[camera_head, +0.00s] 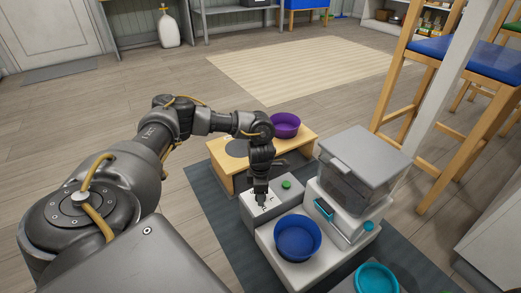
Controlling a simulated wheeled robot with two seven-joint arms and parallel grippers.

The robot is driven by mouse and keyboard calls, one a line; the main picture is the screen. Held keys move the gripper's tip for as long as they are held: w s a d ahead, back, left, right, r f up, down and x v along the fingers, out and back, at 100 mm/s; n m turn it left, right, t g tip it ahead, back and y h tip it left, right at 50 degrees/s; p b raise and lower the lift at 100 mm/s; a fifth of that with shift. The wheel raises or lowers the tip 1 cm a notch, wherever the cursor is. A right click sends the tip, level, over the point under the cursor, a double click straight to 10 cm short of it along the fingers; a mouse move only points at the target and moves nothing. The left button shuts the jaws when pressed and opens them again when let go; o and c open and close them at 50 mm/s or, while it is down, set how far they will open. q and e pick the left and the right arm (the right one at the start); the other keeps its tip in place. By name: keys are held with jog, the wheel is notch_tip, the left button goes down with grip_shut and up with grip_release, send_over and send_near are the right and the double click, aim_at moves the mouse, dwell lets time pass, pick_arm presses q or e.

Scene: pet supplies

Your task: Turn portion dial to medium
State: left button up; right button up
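A grey box (295,188) with a white panel (251,205) stands beside the pet feeder. The panel carries dark marks, too small to read fully. My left gripper (261,202) points down onto this panel. It hides the middle of the panel, so I cannot see the portion dial or its setting. I cannot tell whether the fingers are open, shut or touching anything. A green button (286,184) is on the box, right of the gripper. The feeder has a clear hopper with a grey lid (364,153). My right gripper is not in view.
A blue bowl (298,237) sits on the feeder's base, in front of the hopper. A purple bowl (285,124) is in a low wooden stand (222,180) behind. A teal bowl (376,278) is at the front right. A dark mat (232,238) lies underneath. Stools (455,60) stand right.

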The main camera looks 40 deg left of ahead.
pick_arm(q)
jog(key=shift+f, duration=0.4)
jog(key=shift+c, duration=0.4)
